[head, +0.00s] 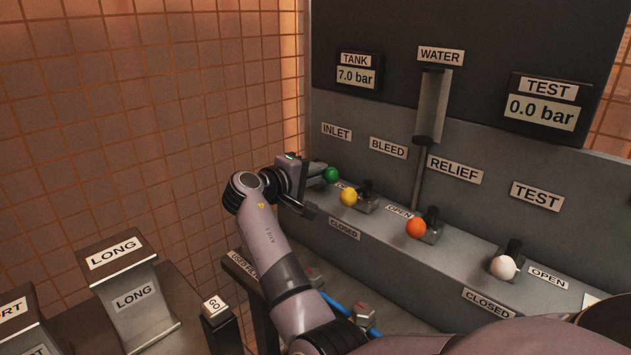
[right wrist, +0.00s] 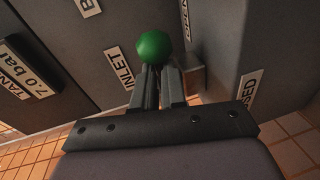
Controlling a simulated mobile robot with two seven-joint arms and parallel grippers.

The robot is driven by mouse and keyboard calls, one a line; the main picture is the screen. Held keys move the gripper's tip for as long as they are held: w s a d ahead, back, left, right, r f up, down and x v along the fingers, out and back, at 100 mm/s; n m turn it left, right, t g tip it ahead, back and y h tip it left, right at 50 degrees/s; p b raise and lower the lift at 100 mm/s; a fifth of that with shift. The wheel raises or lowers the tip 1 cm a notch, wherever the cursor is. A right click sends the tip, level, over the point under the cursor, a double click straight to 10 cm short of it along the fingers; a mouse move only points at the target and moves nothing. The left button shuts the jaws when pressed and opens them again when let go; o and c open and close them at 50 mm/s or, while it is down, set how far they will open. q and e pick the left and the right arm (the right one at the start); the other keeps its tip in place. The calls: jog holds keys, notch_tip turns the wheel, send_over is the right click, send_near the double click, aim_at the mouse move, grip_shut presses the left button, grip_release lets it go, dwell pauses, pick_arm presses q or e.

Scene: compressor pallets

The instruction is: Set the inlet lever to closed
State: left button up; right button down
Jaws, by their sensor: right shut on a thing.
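The inlet lever ends in a green ball (head: 330,174) below the INLET label (head: 336,131), at the far end of the valve row in the head view. My right gripper (head: 312,183) is at this lever and shut on it. In the right wrist view the green ball (right wrist: 154,47) stands just beyond the tips of my right gripper (right wrist: 159,78). The lever's shaft is hidden by the fingers, so its exact angle cannot be told. An OPEN label (head: 343,187) beside it is partly covered. My left gripper is not in view.
Yellow (head: 348,197), orange (head: 416,228) and white (head: 503,267) ball levers stand along the same ledge, the yellow one close to my gripper. The tank display (head: 356,77) reads 7.0 bar, the test display (head: 541,113) 0.0 bar.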

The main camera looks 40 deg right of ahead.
jog(key=m+g+b, duration=0.1)
jog(key=g, duration=0.1)
jog(key=shift+s+f+m+g+b, duration=0.1)
jog(key=shift+f+m+g+b, duration=0.25)
jog(key=shift+m+g, duration=0.05)
jog(key=shift+w+a+m+g+b, duration=0.15)
jog(key=shift+m+g+b, duration=0.25)
jog(key=shift+g+b, duration=0.2)
jog(key=shift+w+a+m+g+b, duration=0.1)
jog(key=shift+w+m+g+b, duration=0.05)
jog(key=shift+m+g+b, duration=0.4)
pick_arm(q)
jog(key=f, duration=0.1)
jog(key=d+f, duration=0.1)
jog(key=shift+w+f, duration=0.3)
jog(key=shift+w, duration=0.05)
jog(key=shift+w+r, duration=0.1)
pick_arm(e)
jog(key=shift+g, duration=0.25)
jog(key=c, duration=1.2)
grip_release()
jog(key=shift+s+r, duration=0.1)
jog(key=shift+s, duration=0.05)
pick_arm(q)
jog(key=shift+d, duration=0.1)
pick_arm(e)
jog(key=shift+a, duration=0.1)
jog(key=shift+a, duration=0.1)
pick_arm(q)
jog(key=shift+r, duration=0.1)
